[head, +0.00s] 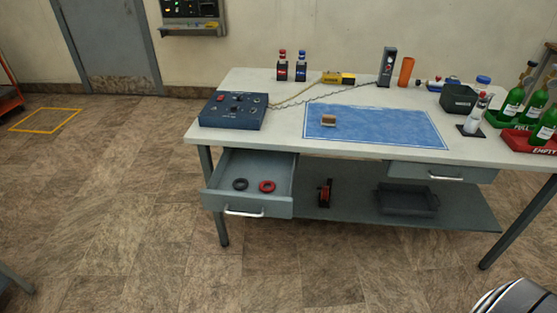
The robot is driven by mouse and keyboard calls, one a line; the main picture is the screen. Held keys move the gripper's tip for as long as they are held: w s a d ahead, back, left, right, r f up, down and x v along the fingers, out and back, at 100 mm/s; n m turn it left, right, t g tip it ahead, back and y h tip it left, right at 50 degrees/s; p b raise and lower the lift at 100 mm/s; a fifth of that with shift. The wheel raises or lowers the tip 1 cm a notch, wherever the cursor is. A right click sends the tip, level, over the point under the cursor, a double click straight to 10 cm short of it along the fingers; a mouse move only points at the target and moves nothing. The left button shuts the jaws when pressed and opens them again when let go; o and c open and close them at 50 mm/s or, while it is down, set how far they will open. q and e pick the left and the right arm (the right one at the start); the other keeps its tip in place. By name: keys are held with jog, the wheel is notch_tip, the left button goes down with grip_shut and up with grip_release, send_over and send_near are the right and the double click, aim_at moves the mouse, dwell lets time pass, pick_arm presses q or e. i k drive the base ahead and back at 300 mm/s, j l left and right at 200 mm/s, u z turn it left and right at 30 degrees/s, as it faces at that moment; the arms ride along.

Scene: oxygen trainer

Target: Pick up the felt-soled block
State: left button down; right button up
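A small block (328,120), tan on top with a darker brown lower part, sits on the blue mat (375,127) on the workbench, toward the mat's left side. It looks like the felt-soled block, but its underside is hidden against the mat. Neither gripper shows in the head view. A rounded dark and silver piece at the bottom right corner appears to be part of my own body.
The bench (290,112) carries a blue control box (233,110) at left and green bottles (513,101) at right. The left drawer (247,185) is pulled open, holding a black and a red ring. Floor before the bench is clear.

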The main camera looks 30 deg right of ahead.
aim_at(330, 121)
jog(key=z, duration=0.4)
jog(key=i+l+z, duration=0.1)
jog(key=z, duration=0.35)
jog(key=i+z, duration=0.15)
jog(key=z, duration=0.3)
jog(key=i+z, duration=0.15)
jog(key=z, duration=0.3)
jog(key=i+z, duration=0.15)
jog(key=z, duration=0.3)
